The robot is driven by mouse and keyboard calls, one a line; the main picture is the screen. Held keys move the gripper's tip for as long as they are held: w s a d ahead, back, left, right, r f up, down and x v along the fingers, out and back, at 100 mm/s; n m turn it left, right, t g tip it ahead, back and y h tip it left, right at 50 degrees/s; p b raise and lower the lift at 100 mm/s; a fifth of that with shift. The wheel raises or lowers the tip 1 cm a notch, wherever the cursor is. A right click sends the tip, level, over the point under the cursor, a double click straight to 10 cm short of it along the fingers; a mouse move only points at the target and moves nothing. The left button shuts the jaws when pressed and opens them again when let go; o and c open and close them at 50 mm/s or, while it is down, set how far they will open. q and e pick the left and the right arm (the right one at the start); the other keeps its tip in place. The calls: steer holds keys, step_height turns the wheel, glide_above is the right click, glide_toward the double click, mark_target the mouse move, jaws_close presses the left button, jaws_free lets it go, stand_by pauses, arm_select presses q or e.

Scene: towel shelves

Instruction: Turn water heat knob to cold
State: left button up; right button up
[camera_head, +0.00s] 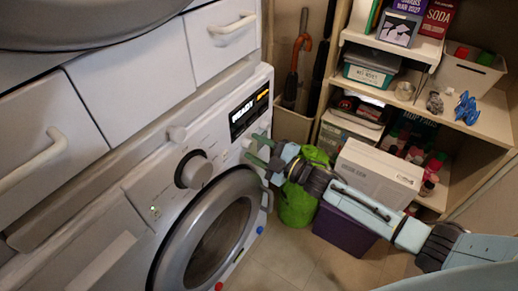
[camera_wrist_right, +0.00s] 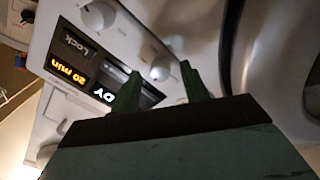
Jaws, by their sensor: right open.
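The white front-loading washer has a control panel (camera_head: 218,128) with a lit display. A small white knob (camera_head: 246,143) sits just below the display; a white knob also shows in the right wrist view (camera_wrist_right: 162,68). I cannot read which knob is the water heat knob. My right gripper (camera_head: 252,148) is at the right part of the panel, its green fingers open and pointing at it. In the right wrist view the knob appears between the two fingers (camera_wrist_right: 160,82); I cannot tell if they touch it. My left gripper is not in view.
The round door (camera_head: 212,240) is below. A shelf unit (camera_head: 492,122) with boxes, a green bag (camera_head: 298,207) and a purple bin (camera_head: 345,226) stand right.

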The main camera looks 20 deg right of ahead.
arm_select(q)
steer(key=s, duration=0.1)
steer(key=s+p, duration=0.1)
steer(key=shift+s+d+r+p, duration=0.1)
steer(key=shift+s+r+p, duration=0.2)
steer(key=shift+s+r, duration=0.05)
arm_select(e)
steer(key=v, duration=1.3)
steer(key=shift+s, duration=0.15)
steer(key=shift+d, duration=0.15)
